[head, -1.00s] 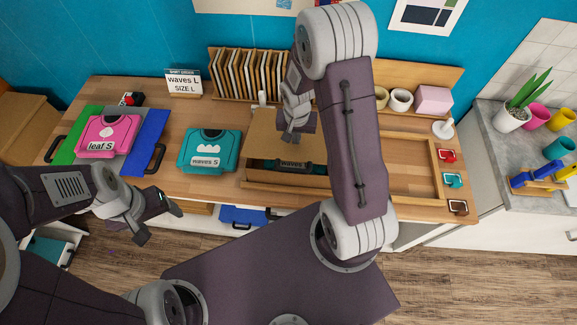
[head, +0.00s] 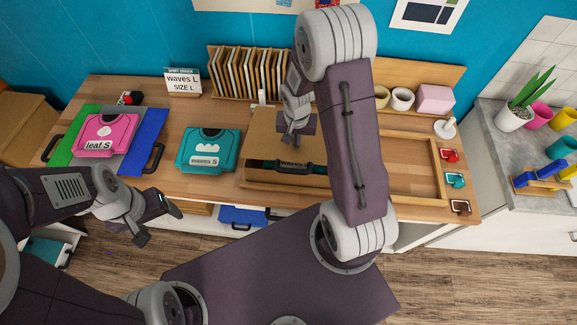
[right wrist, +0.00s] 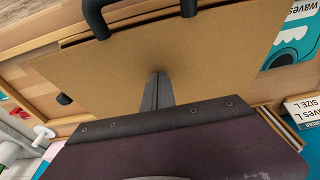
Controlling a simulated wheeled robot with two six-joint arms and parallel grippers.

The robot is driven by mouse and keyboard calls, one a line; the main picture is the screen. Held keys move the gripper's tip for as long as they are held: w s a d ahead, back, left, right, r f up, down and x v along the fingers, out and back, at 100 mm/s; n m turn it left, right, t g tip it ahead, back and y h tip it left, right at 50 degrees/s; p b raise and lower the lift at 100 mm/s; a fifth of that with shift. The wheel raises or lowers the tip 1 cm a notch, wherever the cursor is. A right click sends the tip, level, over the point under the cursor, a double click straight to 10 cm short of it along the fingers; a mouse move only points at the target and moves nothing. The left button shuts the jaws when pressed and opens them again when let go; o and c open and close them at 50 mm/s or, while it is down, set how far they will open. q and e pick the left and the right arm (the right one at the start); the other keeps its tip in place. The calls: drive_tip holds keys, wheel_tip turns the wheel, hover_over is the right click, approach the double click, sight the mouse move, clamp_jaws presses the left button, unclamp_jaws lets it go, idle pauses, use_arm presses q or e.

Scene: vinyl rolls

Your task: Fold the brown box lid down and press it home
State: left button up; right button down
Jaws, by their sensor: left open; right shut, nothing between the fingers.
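The brown box (head: 272,180) stands on the wooden counter, with its front wall toward me. Its brown lid (head: 262,128) slopes over it, and a narrow gap at the front shows a dark strip of the inside. In the right wrist view the lid (right wrist: 125,72) is a broad flat panel. My right gripper (head: 295,141) is shut and empty over the lid. In the right wrist view its fingertips (right wrist: 158,76) are at the panel and appear to touch it. My left gripper (head: 160,222) is open and empty, in front of the counter at left, far from the box.
A folded teal shirt (head: 208,150) lies just left of the box, and a pink shirt (head: 106,135) farther left. A rack of upright boards (head: 245,75) stands behind. A shallow wooden tray (head: 410,170) lies to the right. A sign (head: 183,82) reads waves L.

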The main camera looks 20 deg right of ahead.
drive_tip(key=shift+f+b, duration=1.8)
drive_tip(key=shift+f, duration=0.2)
drive_tip(key=shift+r, duration=0.1)
wheel_tip(320, 180, up, 9)
drive_tip(key=p, duration=0.7)
drive_tip(key=shift+p, duration=0.35)
